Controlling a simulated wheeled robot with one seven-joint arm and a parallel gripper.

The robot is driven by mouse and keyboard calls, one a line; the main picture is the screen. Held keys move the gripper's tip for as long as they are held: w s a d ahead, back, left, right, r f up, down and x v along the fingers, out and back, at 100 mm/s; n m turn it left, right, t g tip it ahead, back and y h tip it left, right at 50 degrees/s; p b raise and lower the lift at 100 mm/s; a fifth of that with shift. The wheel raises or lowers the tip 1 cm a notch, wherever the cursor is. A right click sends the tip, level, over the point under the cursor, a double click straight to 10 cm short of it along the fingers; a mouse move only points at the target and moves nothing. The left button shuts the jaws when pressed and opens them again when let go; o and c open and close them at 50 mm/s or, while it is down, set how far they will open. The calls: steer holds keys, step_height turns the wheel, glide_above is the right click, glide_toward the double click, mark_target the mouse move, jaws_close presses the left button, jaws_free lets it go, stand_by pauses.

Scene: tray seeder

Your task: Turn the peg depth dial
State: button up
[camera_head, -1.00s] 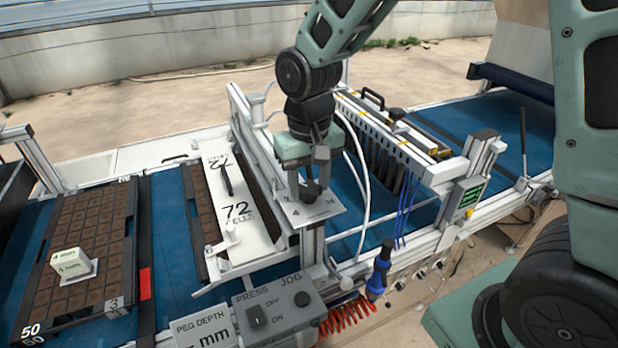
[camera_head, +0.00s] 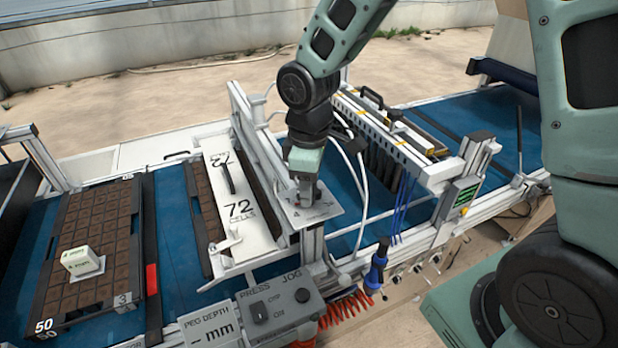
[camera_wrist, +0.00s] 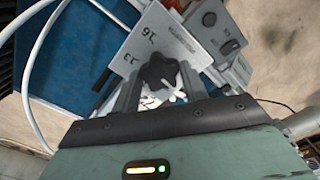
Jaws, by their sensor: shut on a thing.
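The peg depth dial is a black star-shaped knob (camera_wrist: 159,70) on a pale numbered plate (camera_wrist: 160,38), seen in the wrist view. In the head view the plate (camera_head: 325,212) sits on the frame right of the white 72-cell plate, and my gripper (camera_head: 306,196) hides most of the knob. My gripper (camera_wrist: 160,78) is shut on the knob, with one finger on each side of it. Numbers such as 13 and 16 show on the plate beside the knob. A sign reading PEG DEPTH (camera_head: 209,328) with "– mm" stands at the front.
A grey switch box (camera_head: 281,308) marked PRESS and JOG stands in front of the dial. White hoses (camera_head: 365,185) curve close to the right of my gripper. A brown-celled tray (camera_head: 85,235) lies on the blue belt at left, and a 72-cell plate (camera_head: 245,195) stands near the dial.

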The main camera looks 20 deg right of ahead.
steer(key=n+p, duration=0.1)
steer(key=n, duration=0.2)
steer(key=shift+r+n+p, duration=0.2)
steer(key=shift+n+p, duration=0.1)
steer(key=shift+p, duration=0.1)
steer(key=shift+f+n+p, duration=0.1)
steer(key=shift+n+p, duration=0.8)
steer(key=shift+n, duration=0.9)
steer(key=o, duration=1)
step_height(320, 180, up, 17)
steer(key=shift+r+b, duration=0.15)
steer(key=shift+b, duration=0.7)
